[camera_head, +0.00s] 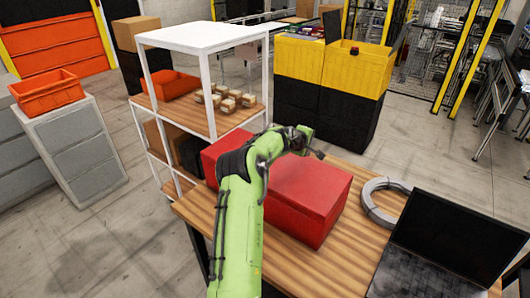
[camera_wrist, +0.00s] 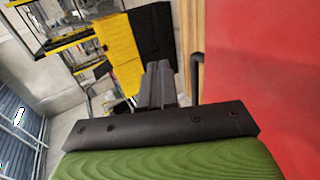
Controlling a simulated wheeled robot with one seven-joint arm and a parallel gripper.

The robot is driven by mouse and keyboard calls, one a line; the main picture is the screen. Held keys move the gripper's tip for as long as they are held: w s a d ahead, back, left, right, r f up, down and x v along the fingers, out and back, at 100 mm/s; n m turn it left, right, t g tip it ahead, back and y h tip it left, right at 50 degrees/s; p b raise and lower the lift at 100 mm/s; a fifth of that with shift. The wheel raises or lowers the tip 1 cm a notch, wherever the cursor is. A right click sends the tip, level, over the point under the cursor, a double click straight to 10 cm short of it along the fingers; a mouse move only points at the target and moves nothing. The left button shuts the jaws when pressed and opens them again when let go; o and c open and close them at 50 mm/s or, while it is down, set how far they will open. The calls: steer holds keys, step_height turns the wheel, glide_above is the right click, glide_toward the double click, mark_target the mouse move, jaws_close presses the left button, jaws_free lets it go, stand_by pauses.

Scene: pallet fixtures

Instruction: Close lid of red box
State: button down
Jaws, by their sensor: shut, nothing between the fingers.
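The red box (camera_head: 312,198) stands on the wooden table, with a flat red face on its upper side. More red surface (camera_head: 212,158) shows left of my green arm; the arm hides the join, so I cannot tell whether it is the same box or how the lid stands. My gripper (camera_head: 318,154) is just above the box's far side. In the wrist view my gripper (camera_wrist: 160,80) is shut and empty. A large red surface (camera_wrist: 265,75) fills the right side there, close beside the fingers, with a dark bar (camera_wrist: 196,75) along its edge. I cannot tell whether they touch.
A black laptop (camera_head: 440,245) and a grey coil (camera_head: 385,203) lie right of the box on the wooden table (camera_head: 340,262). A white shelf (camera_head: 200,38) with small cartons stands behind left. Yellow and black crates (camera_head: 355,70) stand behind.

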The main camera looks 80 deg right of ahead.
steer(key=shift+s+d+f+b, duration=0.1)
steer(key=shift+d+f+b, duration=0.25)
steer(key=shift+f, duration=0.55)
steer(key=shift+s+d+f+b, duration=0.1)
steer(key=shift+d+f+b, duration=0.2)
steer(key=shift+f, duration=0.65)
steer(key=shift+s+d+f+b, duration=0.1)
steer(key=shift+d+f+b, duration=0.25)
steer(key=shift+f, duration=0.55)
steer(key=shift+a, duration=0.15)
steer(key=b+v, duration=0.2)
steer(key=v, duration=1.3)
steer(key=shift+a+b, duration=0.3)
steer(key=shift+a, duration=0.05)
steer(key=shift+w+r, duration=0.1)
steer(key=shift+w, duration=0.05)
